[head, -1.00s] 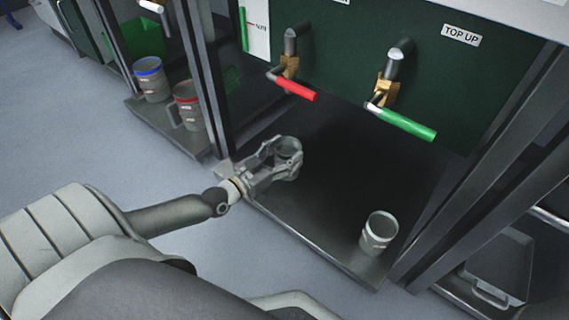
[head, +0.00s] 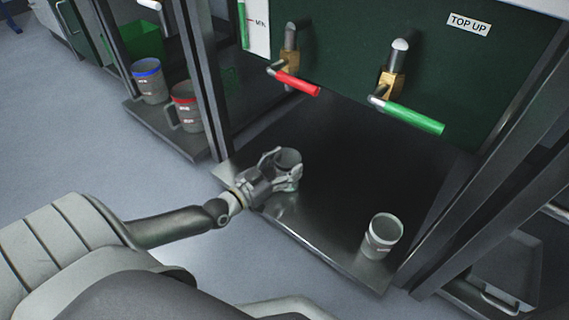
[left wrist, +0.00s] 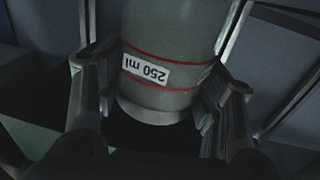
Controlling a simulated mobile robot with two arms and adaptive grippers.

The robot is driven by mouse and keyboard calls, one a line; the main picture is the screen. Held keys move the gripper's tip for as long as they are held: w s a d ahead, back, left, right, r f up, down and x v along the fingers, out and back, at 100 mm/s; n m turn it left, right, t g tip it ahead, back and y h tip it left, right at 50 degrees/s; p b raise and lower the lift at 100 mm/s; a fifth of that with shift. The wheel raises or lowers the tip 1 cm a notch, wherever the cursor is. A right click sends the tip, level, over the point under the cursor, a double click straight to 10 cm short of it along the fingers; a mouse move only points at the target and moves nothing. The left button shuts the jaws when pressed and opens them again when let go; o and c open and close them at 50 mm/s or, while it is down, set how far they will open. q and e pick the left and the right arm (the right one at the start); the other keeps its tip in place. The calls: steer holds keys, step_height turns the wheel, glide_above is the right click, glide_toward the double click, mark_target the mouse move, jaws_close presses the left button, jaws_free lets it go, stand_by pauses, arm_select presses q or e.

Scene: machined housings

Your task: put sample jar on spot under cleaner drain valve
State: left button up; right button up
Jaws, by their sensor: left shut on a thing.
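The sample jar (head: 288,160) is a grey cylinder held by my left gripper (head: 284,172) at the left front part of the dark shelf (head: 335,255). The left wrist view shows the jar (left wrist: 170,95) between both fingers of the left gripper (left wrist: 160,110), with an upside-down "250 ml" label and red lines. I cannot tell whether its base touches the shelf. A valve with a red handle (head: 297,82) hangs from the green panel above and behind the jar. A valve with a green handle (head: 413,117) is farther right, below a "TOP UP" label. My right gripper is not in view.
A grey cup (head: 382,236) stands at the shelf's front right. A dark post (head: 204,90) rises at the shelf's left. Beyond it, a blue-rimmed mug (head: 149,82) and a red-banded mug (head: 185,108) stand on another shelf. The middle of the near shelf is clear.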

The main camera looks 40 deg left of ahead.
arm_select(q)
steer(key=o, duration=1)
steer(key=shift+o, duration=0.2)
steer(key=shift+r, duration=0.3)
steer(key=shift+r+p, duration=0.35)
steer(key=shift+r, duration=0.15)
steer(key=p+v, duration=0.6)
steer(key=v, duration=0.6)
steer(key=shift+f, duration=0.2)
